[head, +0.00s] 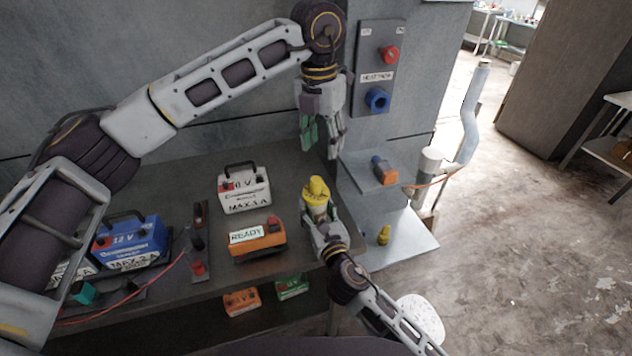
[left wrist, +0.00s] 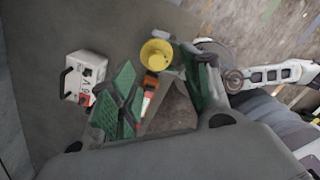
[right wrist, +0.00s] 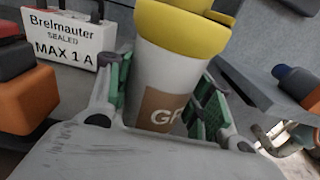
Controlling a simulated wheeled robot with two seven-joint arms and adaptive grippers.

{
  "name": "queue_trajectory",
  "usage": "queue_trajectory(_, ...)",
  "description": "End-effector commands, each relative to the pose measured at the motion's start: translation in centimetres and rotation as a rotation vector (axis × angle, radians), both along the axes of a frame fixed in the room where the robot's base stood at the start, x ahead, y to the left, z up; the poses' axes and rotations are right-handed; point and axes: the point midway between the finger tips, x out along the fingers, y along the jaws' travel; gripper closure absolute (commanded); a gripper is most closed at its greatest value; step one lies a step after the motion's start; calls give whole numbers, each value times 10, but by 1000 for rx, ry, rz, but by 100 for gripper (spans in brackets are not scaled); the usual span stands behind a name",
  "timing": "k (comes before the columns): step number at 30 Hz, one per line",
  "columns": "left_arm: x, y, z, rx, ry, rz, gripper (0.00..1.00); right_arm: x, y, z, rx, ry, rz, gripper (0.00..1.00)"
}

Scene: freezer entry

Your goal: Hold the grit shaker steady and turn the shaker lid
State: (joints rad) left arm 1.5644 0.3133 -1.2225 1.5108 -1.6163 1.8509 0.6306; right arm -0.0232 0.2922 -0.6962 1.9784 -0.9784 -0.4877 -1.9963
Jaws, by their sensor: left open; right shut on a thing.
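The grit shaker (right wrist: 170,65) has a pale body with a brown label and a yellow shaker lid (head: 316,187). It stands upright near the right edge of the dark bench. My right gripper (head: 320,217) is shut around its body, with one green-padded finger on each side in the right wrist view. My left gripper (head: 321,150) is open and empty, pointing down above the lid and apart from it. In the left wrist view the lid (left wrist: 156,54) shows below the open fingers, towards the upper middle. The shaker's base is hidden in the right wrist view.
A white battery-like box (head: 244,188) and an orange READY box (head: 258,238) stand left of the shaker. A blue 12 V battery (head: 130,243) is farther left. A grey wall panel (head: 378,70) with red and blue knobs is behind. A small shelf (head: 358,176) is at right.

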Motion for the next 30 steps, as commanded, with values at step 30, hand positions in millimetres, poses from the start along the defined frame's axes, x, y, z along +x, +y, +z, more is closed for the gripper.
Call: queue_trajectory(30, -3, 14, -1, 39, 54, 551, 52, 0, 0, 0, 0, 0, 0, 90)
